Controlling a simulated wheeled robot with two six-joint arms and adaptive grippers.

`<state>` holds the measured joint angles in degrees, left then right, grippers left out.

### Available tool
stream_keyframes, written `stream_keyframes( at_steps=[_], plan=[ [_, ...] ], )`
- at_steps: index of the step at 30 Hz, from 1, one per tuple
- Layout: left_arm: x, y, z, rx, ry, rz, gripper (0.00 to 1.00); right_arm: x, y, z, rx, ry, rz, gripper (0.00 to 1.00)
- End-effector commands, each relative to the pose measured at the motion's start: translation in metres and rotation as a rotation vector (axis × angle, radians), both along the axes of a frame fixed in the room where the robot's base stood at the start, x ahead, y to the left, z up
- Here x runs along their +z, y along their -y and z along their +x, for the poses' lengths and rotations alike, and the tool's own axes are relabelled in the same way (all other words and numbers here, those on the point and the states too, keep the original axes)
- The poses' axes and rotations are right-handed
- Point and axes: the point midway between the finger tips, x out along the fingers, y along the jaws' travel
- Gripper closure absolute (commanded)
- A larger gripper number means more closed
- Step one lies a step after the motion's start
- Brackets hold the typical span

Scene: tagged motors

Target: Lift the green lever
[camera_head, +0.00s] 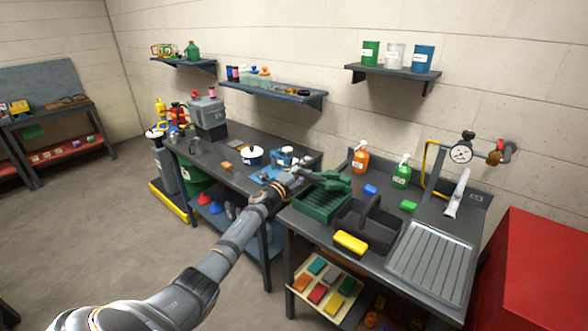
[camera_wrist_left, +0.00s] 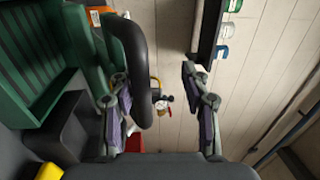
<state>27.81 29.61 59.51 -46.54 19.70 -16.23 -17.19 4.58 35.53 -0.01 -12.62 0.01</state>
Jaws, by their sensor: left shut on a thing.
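My left gripper (camera_head: 300,178) reaches over the workbench, beside a green part (camera_head: 340,183) above the green ribbed tray (camera_head: 318,207). The handle lies close to the left finger; a gap shows on the other side. Green parts (camera_wrist_left: 90,40) stand next to the handle; I cannot tell whether one is the green lever. My right gripper is not in view.
A black tote (camera_head: 378,232) and yellow sponge (camera_head: 350,242) sit near the bench front. An orange spray bottle (camera_head: 360,160) and green spray bottle (camera_head: 402,174) stand behind. A metal drainboard (camera_head: 430,257) and red cabinet (camera_head: 535,275) are at right.

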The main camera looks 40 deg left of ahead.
Motion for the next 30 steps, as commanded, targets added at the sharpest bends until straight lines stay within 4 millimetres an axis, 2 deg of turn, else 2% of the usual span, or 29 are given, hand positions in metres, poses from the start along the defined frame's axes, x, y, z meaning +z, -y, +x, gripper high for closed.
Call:
stream_keyframes(
  at_steps=[1, 11, 20, 25, 30],
  plan=[
    [0.009, -0.001, -0.004, -0.002, 0.004, 0.004, 0.62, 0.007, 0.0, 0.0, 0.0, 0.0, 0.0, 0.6],
    [0.018, -0.003, -0.029, -0.003, 0.006, 0.006, 0.62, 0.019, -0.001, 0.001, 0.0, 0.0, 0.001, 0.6],
    [0.023, -0.004, -0.053, -0.003, 0.003, 0.004, 0.62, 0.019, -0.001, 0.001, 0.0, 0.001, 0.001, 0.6],
    [0.024, -0.007, -0.066, 0.0, 0.004, 0.006, 0.62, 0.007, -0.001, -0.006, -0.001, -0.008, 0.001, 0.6],
    [0.026, -0.007, -0.077, -0.002, 0.002, 0.004, 0.62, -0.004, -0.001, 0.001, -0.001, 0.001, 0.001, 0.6]
  ],
)
